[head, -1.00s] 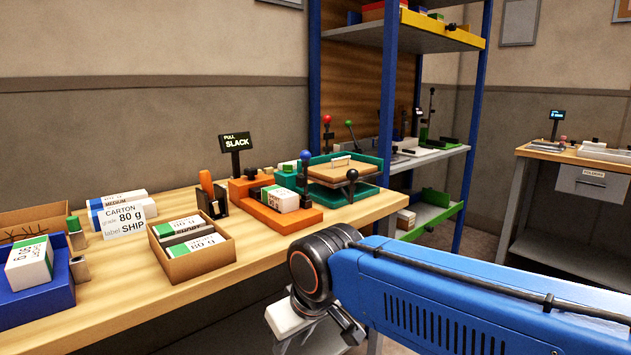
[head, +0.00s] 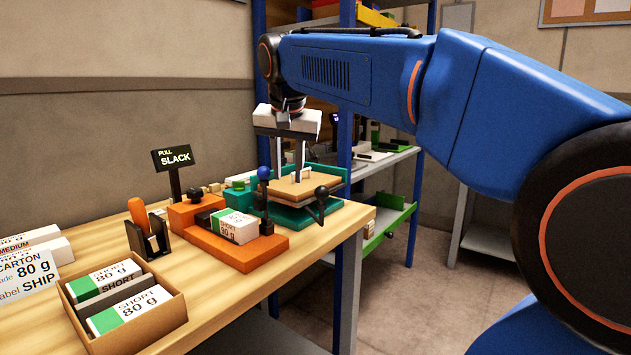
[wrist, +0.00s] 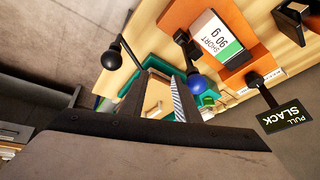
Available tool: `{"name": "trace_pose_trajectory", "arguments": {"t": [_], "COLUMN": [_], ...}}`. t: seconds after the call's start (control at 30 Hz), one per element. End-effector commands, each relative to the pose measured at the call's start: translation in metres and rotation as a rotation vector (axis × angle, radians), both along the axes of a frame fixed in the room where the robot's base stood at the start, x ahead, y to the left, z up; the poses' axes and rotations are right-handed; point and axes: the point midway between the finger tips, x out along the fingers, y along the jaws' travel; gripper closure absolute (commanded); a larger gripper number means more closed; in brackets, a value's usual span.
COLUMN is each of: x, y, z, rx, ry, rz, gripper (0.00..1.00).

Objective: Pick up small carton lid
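The small carton lid (head: 283,190) is a flat tan panel with a raised grip on top. It lies level on the teal fixture (head: 298,219) at the right end of the bench. My gripper (head: 300,178) points down just above the lid, its fingers near the raised grip. In the wrist view, the fingers (wrist: 158,108) stand apart, with tan lid surface (wrist: 157,92) showing between them. The grip is partly hidden by the fingers, and I cannot tell whether they touch it.
A blue-knobbed lever (head: 264,173) and a black-knobbed lever (head: 321,192) stand close to the fixture. An open carton (head: 150,328) with packs stands nearer. A shelf rack (head: 346,130) is behind.

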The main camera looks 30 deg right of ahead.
Motion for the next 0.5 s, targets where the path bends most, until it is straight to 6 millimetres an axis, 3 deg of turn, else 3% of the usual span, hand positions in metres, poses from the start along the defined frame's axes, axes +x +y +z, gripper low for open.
{"name": "trace_pose_trajectory", "arguments": {"t": [0.27, 0.5], "x": [0.034, 0.079], "y": [-0.015, -0.035], "z": [0.036, 0.079], "rx": [0.017, 0.043], "ry": [-0.012, -0.031], "rz": [-0.134, -0.331], "gripper": [0.71, 0.71]}}
